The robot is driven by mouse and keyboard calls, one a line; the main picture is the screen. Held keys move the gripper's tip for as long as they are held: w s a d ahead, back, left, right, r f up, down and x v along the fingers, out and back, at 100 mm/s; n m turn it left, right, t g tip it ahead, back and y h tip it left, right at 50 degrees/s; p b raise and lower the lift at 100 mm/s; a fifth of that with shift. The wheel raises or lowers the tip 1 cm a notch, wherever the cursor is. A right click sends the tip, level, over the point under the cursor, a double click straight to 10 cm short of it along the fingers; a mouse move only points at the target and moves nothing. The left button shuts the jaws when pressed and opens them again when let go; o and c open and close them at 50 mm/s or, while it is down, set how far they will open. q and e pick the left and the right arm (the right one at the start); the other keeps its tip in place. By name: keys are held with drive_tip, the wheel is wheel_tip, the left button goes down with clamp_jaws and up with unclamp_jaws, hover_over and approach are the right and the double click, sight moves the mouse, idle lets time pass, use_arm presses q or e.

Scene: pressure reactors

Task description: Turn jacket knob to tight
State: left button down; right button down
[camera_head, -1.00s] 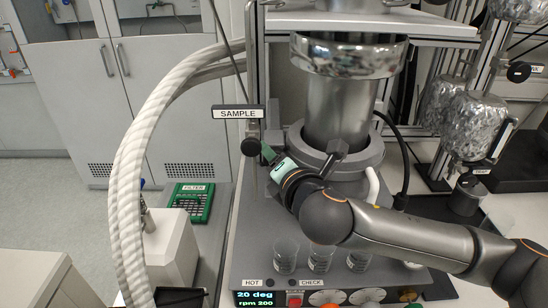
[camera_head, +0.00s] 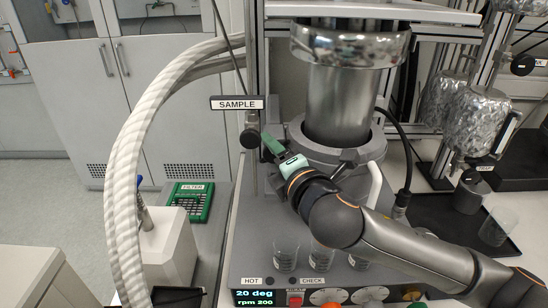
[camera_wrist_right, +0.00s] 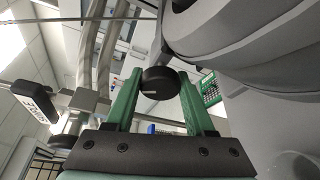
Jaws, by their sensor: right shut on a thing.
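The grey jacket ring (camera_head: 338,160) sits around the base of the metal reactor vessel (camera_head: 338,100). My right gripper (camera_head: 268,147) is at the ring's left side, its green fingers pointing up and left. In the right wrist view, a black round knob (camera_wrist_right: 160,82) with a small light mark lies between the two green fingertips of my right gripper (camera_wrist_right: 160,85), which is shut on it. It sits beside the grey ring (camera_wrist_right: 245,45). In the head view the gripper hides this knob. My left gripper is not in view.
A SAMPLE label (camera_head: 237,103) with a black knob (camera_head: 250,138) below it stands just left of the gripper. Glass beakers (camera_head: 285,254) stand on the control unit below my arm. Thick white hoses (camera_head: 125,180) run at the left. A clear cup (camera_head: 497,226) stands at the right.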

drive_tip(key=m+b, duration=0.1)
drive_tip(key=m+y+b, duration=0.1)
drive_tip(key=shift+f+m+t, duration=0.25)
drive_tip(key=shift+m+t, duration=0.15)
drive_tip(key=shift+r+m+t+b, duration=0.15)
drive_tip(key=shift+m+t+b, duration=0.35)
drive_tip(key=shift+m+b, duration=0.45)
drive_tip(key=shift+r+m, duration=0.1)
drive_tip(key=shift+m, duration=0.25)
drive_tip(key=c, duration=0.5)
unclamp_jaws()
drive_tip(key=shift+s, duration=0.1)
drive_tip(key=b+v, duration=0.1)
drive_tip(key=v, duration=1.1)
drive_tip(key=shift+s+d, duration=0.15)
